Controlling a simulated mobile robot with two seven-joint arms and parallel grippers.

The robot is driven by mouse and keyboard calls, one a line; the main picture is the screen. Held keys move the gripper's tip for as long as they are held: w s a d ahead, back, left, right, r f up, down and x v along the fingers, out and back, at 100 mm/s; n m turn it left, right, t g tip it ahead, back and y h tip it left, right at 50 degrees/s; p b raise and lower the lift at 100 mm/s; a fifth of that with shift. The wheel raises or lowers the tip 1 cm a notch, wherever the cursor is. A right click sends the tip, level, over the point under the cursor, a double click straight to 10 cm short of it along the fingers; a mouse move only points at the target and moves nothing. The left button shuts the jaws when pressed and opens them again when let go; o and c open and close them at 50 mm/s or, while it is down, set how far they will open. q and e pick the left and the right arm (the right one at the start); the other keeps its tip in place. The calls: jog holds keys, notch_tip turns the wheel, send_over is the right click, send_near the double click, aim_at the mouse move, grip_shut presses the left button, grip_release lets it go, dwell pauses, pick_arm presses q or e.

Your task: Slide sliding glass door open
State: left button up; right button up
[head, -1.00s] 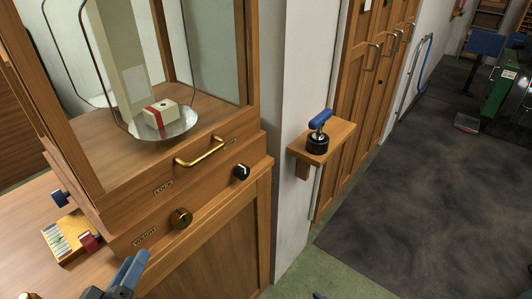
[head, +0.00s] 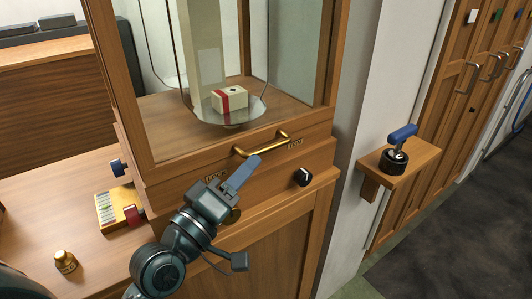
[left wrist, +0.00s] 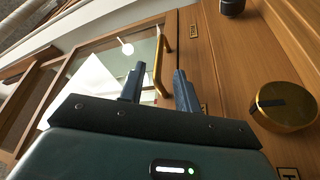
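The wooden balance case has a front glass door (head: 300,75), which also shows in the left wrist view (left wrist: 88,78). A brass handle (head: 262,147) is fixed on the wooden rail below the glass. The glass appears lowered to this rail. My left gripper (head: 248,170) is just in front of and below the handle's left end. In the left wrist view, the gripper (left wrist: 158,86) has its two blue fingers apart, with the handle (left wrist: 163,60) seen between and beyond their tips. Whether they touch it I cannot tell. My right gripper is not in view.
Below the handle are a brass knob (left wrist: 283,106) and a black knob (head: 303,176). Inside, a box with a red band (head: 229,98) sits on a pan. A weight box (head: 120,208) and small brass weight (head: 65,261) lie left. A shelf (head: 411,160) holds a blue-handled stamp.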

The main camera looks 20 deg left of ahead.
aim_at(265, 150)
pick_arm(q)
jog(key=x, duration=0.6)
jog(key=shift+w+d+p, duration=0.1)
jog(key=shift+w+p, duration=0.05)
jog(key=shift+p, duration=0.25)
grip_shut()
